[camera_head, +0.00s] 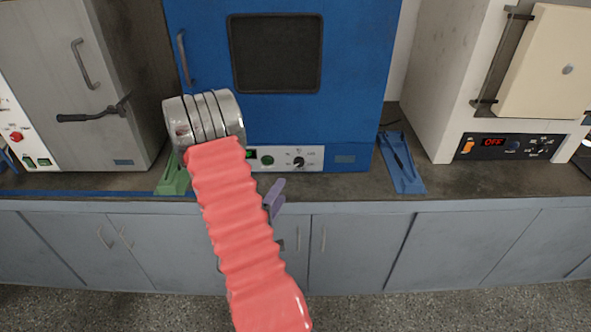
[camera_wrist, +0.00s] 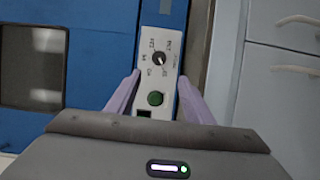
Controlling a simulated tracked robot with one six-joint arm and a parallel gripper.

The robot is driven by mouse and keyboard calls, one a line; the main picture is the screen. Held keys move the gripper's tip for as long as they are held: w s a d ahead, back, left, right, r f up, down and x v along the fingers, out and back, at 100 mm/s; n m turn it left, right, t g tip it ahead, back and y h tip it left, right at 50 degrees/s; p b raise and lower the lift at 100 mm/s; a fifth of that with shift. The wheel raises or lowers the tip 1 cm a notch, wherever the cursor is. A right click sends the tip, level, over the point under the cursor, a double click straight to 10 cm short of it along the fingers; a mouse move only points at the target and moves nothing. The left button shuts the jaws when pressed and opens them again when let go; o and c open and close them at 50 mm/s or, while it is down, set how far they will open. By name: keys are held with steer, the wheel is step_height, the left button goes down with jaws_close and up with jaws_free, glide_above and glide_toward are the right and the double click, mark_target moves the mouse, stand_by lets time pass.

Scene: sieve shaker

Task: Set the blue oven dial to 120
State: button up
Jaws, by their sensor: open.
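The blue oven (camera_head: 355,90) stands on the counter behind my arm. Its black dial (camera_head: 299,162) sits on a white control strip (camera_head: 317,154) along the bottom of its front. In the wrist view the dial (camera_wrist: 159,58) appears sideways, with small printed marks around it that I cannot read surely. The dial's setting is too small to tell. My gripper (camera_wrist: 158,79) is open and empty, its purple fingers pointing toward the strip on either side, apart from the dial. In the head view one purple finger (camera_head: 274,194) shows at the counter's front edge; the rest is hidden by my red-sleeved arm.
A green button (camera_head: 267,160) is beside the dial, between my fingers in the wrist view (camera_wrist: 155,98). A grey oven (camera_head: 125,30) stands left, a cream oven (camera_head: 440,80) right. A blue holder (camera_head: 402,165) and green holder (camera_head: 174,178) lie on the counter (camera_head: 345,187).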

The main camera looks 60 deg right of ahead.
mark_target(299, 164)
steer(key=shift+s, duration=0.2)
steer(key=shift+d, duration=0.1)
steer(key=d, duration=0.9)
steer(key=w+d, duration=0.1)
steer(key=d, duration=0.3)
steer(key=shift+w+d, duration=0.1)
steer(key=shift+d, duration=0.25)
steer(key=shift+c, duration=0.2)
steer(key=c, duration=0.9)
steer(key=shift+a, duration=0.4)
steer(key=shift+c, duration=0.5)
steer(key=shift+d, duration=0.35)
